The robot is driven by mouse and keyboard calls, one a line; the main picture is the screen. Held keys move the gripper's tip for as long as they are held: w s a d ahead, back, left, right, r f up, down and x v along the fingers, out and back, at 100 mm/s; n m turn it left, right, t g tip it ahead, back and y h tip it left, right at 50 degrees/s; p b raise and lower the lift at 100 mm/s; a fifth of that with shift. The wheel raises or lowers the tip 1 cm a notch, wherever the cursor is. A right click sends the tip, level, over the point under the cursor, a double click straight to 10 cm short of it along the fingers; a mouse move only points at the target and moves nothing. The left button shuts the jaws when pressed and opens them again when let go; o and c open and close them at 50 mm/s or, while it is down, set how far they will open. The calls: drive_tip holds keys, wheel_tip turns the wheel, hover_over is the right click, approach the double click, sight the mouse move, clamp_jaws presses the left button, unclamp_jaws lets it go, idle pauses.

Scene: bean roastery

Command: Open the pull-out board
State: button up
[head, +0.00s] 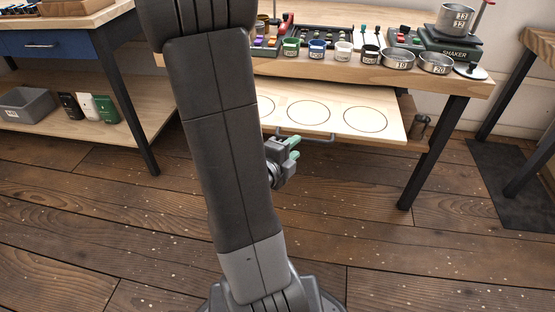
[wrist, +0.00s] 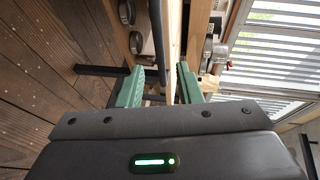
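The pull-out board (head: 340,128) is a pale wooden panel with dark circle outlines. It sticks out partway from under the table top in the head view. A grey bar handle (head: 318,139) runs along its front edge; it shows as a dark bar in the wrist view (wrist: 162,30). My gripper (head: 295,149) has green fingers and is at the handle's left part, just in front of the board. In the wrist view my gripper (wrist: 160,75) is open, with the bar lined up in the gap and clear space on both sides. I cannot tell how deep the bar sits between the fingers.
Table legs (head: 430,150) stand at the right. A blue-drawer bench (head: 50,45) with a grey bin (head: 28,108) is at left. The wooden floor in front is clear.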

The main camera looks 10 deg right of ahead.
sight(304, 140)
drive_tip(key=v, duration=0.7)
drive_tip(key=shift+s+p, duration=0.2)
drive_tip(key=shift+p, duration=0.25)
drive_tip(key=shift+w, duration=0.1)
drive_tip(key=b+x, duration=0.2)
drive_tip(key=x, duration=1.1)
drive_tip(key=shift+w+d, duration=0.15)
drive_tip(key=shift+w, duration=0.05)
idle(0.5)
drive_tip(key=p+v, duration=0.2)
drive_tip(key=v, duration=1.2)
drive_tip(key=x, duration=1.6)
drive_tip(key=shift+w+a+r+b, duration=0.2)
drive_tip(key=shift+w+a+b, duration=0.05)
drive_tip(key=shift+w+b, duration=0.25)
